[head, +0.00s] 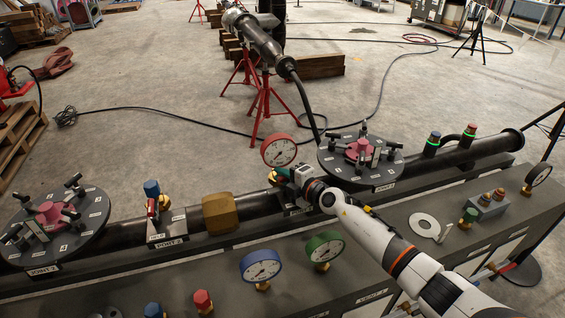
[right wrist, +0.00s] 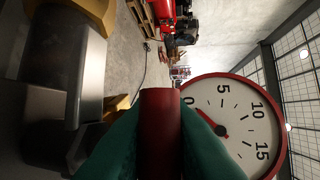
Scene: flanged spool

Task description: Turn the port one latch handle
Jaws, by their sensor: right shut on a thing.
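The port one latch handle is a dark red bar (right wrist: 160,130) in the right wrist view, between the two green fingers of my right gripper (right wrist: 160,145). The gripper is shut on the handle. The port's fitting and label are mostly covered by my gripper and arm. My left gripper is not in view.
The red-rimmed gauge (right wrist: 222,128) stands close beside my fingers. A similar port with a red handle (head: 152,208) sits further left on the pipe. A yellow block (head: 220,213) lies between them. A round flange (head: 360,158) stands to the right.

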